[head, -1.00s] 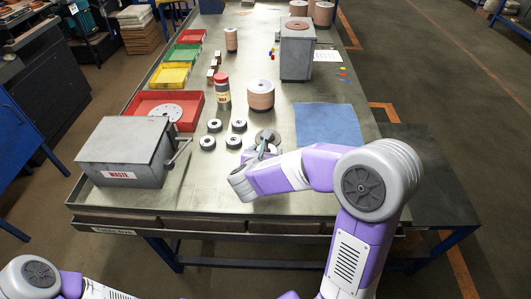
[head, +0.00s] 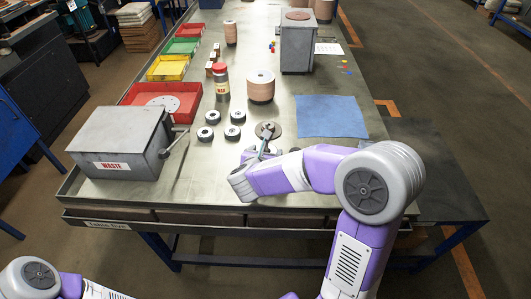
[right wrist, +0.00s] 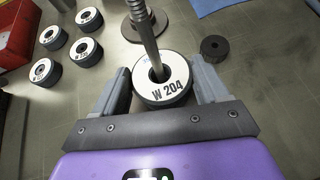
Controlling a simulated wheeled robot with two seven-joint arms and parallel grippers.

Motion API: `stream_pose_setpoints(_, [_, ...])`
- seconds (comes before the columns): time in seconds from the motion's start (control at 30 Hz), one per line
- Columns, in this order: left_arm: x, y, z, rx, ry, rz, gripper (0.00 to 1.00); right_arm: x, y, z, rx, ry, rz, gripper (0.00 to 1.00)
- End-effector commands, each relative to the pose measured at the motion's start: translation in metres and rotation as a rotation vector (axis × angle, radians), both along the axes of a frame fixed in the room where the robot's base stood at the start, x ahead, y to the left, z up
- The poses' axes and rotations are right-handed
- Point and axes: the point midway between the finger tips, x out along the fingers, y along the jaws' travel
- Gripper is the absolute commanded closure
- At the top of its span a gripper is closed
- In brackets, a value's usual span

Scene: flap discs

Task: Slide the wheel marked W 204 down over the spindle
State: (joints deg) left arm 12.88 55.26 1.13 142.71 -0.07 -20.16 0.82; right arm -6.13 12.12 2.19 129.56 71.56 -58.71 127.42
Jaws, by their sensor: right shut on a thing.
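The wheel marked W 204 (right wrist: 163,92) is a pale-faced disc with a dark side, label facing up. My right gripper (right wrist: 160,88) is shut on it, one finger on each side. The metal spindle (right wrist: 150,50) passes through the wheel's centre hole and rises above its face, with a ribbed upper part. I cannot tell how far above the spindle's foot the wheel sits. In the head view the right gripper (head: 255,163) is at the spindle (head: 264,145), and the wheel is mostly hidden there. My left gripper is out of the picture.
Several similar wheels (head: 212,117) lie left of the spindle. A round metal plate (head: 268,129) lies just behind it, with a small dark ring (right wrist: 214,47) nearby. A grey waste box (head: 118,142), a red-capped jar (head: 221,82) and a blue mat (head: 331,117) stand around.

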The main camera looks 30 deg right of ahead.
Motion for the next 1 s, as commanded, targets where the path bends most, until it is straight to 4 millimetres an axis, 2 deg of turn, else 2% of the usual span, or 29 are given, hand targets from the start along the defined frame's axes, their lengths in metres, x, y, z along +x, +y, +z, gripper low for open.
stream_pose_setpoints(0.07, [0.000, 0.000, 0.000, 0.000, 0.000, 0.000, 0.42, 0.000, 0.000, 0.001, -0.001, -0.002, 0.000, 0.64])
stream_pose_setpoints(0.1, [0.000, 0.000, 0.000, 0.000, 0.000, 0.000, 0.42, 0.000, 0.000, 0.001, -0.001, -0.002, 0.000, 0.22])
stream_pose_setpoints(0.23, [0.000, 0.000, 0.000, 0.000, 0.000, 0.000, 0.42, 0.000, 0.000, 0.001, 0.000, -0.001, 0.000, 0.02])
stream_pose_setpoints(0.57, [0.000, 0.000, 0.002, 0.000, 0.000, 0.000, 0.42, -0.004, 0.004, 0.004, 0.000, 0.000, 0.001, 0.00])
stream_pose_setpoints(1.0, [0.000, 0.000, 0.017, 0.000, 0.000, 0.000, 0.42, -0.045, 0.042, 0.035, 0.000, -0.001, 0.002, 0.00])
